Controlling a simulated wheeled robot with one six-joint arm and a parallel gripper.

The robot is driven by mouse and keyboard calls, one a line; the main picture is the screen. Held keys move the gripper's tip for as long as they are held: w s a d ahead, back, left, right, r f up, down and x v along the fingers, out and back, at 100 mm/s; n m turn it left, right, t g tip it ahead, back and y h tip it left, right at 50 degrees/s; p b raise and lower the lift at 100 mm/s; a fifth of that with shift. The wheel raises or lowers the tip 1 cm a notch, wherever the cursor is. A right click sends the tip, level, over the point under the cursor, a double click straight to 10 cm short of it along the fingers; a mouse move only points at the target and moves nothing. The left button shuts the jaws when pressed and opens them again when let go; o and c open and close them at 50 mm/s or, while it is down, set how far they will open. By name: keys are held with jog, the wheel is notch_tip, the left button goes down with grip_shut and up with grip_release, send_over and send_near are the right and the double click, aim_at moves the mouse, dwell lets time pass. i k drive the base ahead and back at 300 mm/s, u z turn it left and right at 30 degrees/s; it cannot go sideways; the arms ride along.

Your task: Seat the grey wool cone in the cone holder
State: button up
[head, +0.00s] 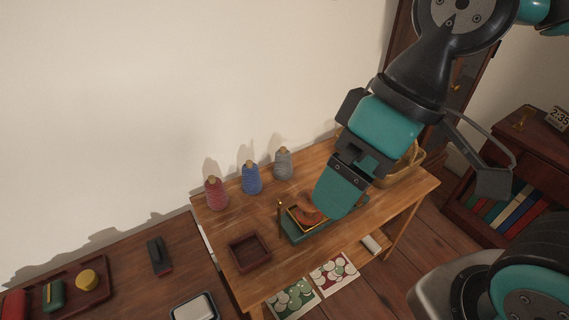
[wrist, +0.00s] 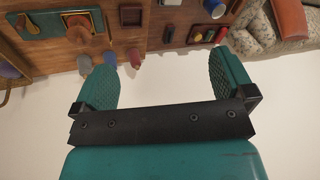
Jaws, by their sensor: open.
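The grey wool cone (head: 283,163) stands upright at the back of the wooden table, right of the blue and red cones. It also shows in the wrist view (wrist: 85,64). A dark red square tray (head: 249,262) sits near the table's front left. A green base (head: 293,236) with a brass-edged frame and post stands right of it, partly behind my gripper. I cannot tell which is the cone holder. My gripper (head: 331,200) is over the table's right half, apart from the grey cone. In the wrist view my gripper (wrist: 163,72) is open, with nothing between the fingers.
The blue cone (head: 251,178) and red cone (head: 215,194) stand close beside the grey one. A wicker basket (head: 411,161) is at the back right, partly behind my arm. A lower table (head: 125,275) at left holds a tray and a dark stapler-like object (head: 159,257).

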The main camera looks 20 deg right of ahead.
aim_at(261, 251)
jog(key=z, duration=0.3)
jog(key=k, duration=0.3)
jog(key=z, duration=0.95)
jog(key=k, duration=1.05)
jog(key=z, duration=0.65)
jog(key=i, duration=1.1)
jog(key=u, duration=0.75)
jog(key=i, duration=0.9)
jog(key=u, duration=1.55)
jog(key=i, duration=0.55)
jog(key=u, duration=0.55)
